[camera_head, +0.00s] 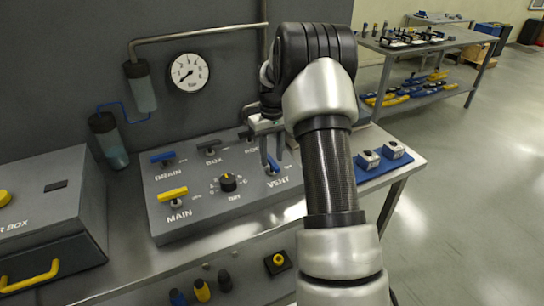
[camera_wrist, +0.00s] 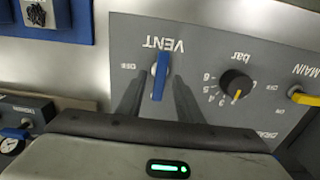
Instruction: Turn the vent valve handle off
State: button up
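The vent valve handle is a blue bar (camera_wrist: 160,76) on the grey panel, beside the upside-down VENT label in the wrist view. It stands upright in that picture, across the direction of the small OFF mark to its left. In the head view the handle (camera_head: 273,164) shows partly behind a finger. My gripper (camera_head: 271,160) is open at the handle, its fingers pointing down. In the wrist view its two dark fingers (camera_wrist: 157,98) lie on either side of the blue bar with gaps. I cannot tell whether they reach down to its height.
On the same panel (camera_head: 205,208) are the yellow MAIN handle (camera_head: 173,194), blue DRAIN handle (camera_head: 163,157), black handles and a black bar knob (camera_head: 228,182). A blue tray (camera_head: 372,173) with metal blocks lies right of the panel. A grey box (camera_head: 50,210) stands left.

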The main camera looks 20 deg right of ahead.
jog(key=shift+f, duration=0.3)
grip_shut()
